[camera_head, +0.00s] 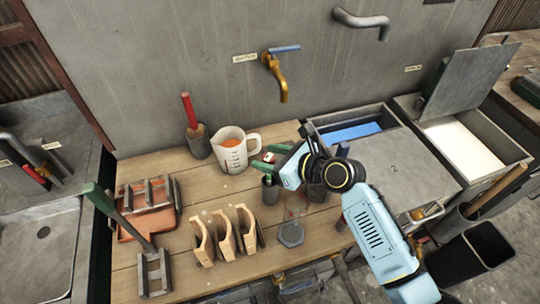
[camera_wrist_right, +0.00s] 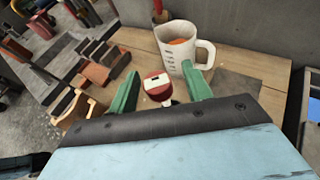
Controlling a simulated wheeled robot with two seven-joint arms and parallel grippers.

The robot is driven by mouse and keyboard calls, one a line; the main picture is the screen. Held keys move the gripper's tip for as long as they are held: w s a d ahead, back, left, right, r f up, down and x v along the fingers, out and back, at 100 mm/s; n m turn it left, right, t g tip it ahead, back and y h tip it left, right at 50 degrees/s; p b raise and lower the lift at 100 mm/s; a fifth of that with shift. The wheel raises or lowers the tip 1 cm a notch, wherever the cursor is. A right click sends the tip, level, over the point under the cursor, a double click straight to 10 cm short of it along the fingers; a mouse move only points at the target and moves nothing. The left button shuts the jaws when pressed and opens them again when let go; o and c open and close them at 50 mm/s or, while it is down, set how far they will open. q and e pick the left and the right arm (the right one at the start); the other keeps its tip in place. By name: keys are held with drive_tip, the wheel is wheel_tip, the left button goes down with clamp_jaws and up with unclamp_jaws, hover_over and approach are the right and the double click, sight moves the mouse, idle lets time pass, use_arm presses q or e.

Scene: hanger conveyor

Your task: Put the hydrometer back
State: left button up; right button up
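My right gripper (camera_head: 268,158) is over the wooden bench, its green fingers spread apart. A small red piece with a white label, probably the hydrometer's top (camera_wrist_right: 157,86), shows between the fingers in the right wrist view, with clear gaps on both sides. Its lower part is hidden by the gripper body there. In the head view only a bit of red and white shows between the fingertips. A dark cylindrical cup (camera_head: 270,191) stands just below the fingers; I cannot tell whether the red piece stands in it. My left gripper is not in view.
A measuring jug (camera_head: 230,152) with orange contents stands just behind the gripper. A red-handled tool (camera_head: 192,125) is by the wall. Curved wooden pieces (camera_head: 225,232), a hexagonal dark piece (camera_head: 290,235) and an orange tray (camera_head: 165,217) are on the bench. Lidded basins (camera_head: 375,165) are at right.

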drive_tip(key=shift+r, duration=0.2)
drive_tip(key=v, duration=1.2)
drive_tip(key=shift+p, duration=0.45)
drive_tip(key=shift+f, duration=0.15)
